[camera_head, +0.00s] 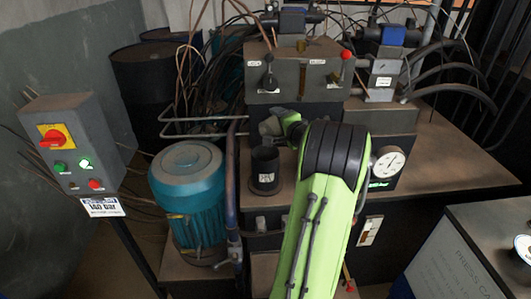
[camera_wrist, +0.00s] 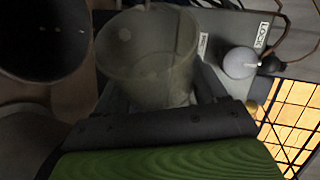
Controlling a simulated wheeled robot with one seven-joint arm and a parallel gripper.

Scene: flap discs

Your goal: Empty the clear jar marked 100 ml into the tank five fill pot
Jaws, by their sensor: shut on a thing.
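The clear jar (camera_wrist: 150,50) is a cloudy see-through cup held between the fingers of my gripper (camera_wrist: 160,84) in the wrist view. In the head view a greyish piece that looks like the jar (camera_head: 270,127) sits at the end of my green arm, seemingly tipped left, just above the fill pot. My gripper (camera_head: 288,126) is small and partly hidden there. The black open-topped fill pot (camera_head: 265,166), with a small white label, stands on the tank top below. A dark round opening (camera_wrist: 42,38), probably the pot, is at upper left in the wrist view. The jar's contents cannot be made out.
A teal motor (camera_head: 188,185) stands left of the pot, with a blue upright pipe (camera_head: 231,180) between. A valve block (camera_head: 300,75) with knobbed levers is behind. A pressure gauge (camera_head: 388,162) is right of my arm. A control box (camera_head: 75,145) stands at far left.

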